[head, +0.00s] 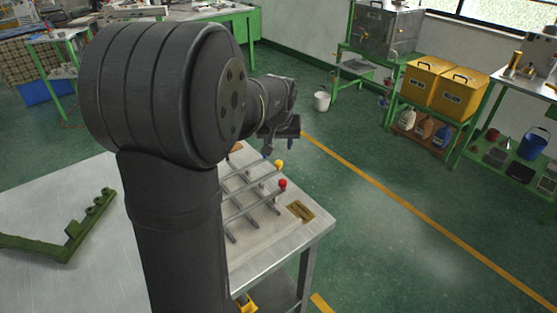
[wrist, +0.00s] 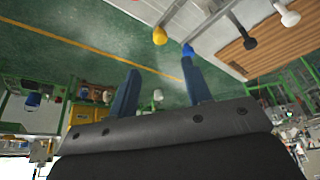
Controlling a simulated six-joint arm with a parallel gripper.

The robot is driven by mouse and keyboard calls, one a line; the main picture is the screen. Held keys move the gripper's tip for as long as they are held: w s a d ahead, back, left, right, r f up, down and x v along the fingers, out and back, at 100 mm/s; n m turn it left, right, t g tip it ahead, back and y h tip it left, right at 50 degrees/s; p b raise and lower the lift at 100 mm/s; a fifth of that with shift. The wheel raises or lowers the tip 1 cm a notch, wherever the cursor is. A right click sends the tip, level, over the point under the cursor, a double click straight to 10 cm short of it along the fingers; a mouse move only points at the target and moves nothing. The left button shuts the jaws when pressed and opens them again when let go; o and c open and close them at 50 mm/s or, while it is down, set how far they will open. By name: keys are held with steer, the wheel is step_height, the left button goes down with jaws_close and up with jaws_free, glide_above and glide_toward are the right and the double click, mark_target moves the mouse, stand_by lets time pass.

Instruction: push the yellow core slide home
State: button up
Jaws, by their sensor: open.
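The yellow core slide shows by its yellow round knob (head: 279,164), on a rod at the right side of the bench fixture. In the wrist view the yellow knob (wrist: 160,36) is above the fingertips, between their lines and nearer the right finger. My gripper (wrist: 160,66) is open, with two blue fingers and nothing between them. In the head view my gripper (head: 272,147) is small and dark, just above and behind the yellow knob. A bright blue knob (wrist: 188,49) appears right at the right fingertip; I cannot tell whether they touch. My arm hides part of the fixture.
A red knob (head: 282,183) is close in front of the yellow one. Black (wrist: 250,43) and white (wrist: 289,17) knobs lie right in the wrist view. A green bracket (head: 75,235) lies on the metal table (head: 300,240). Floor beyond the table's right edge is open.

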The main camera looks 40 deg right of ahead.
mark_target(279, 163)
steer(key=x, duration=1)
steer(key=shift+f, duration=0.25)
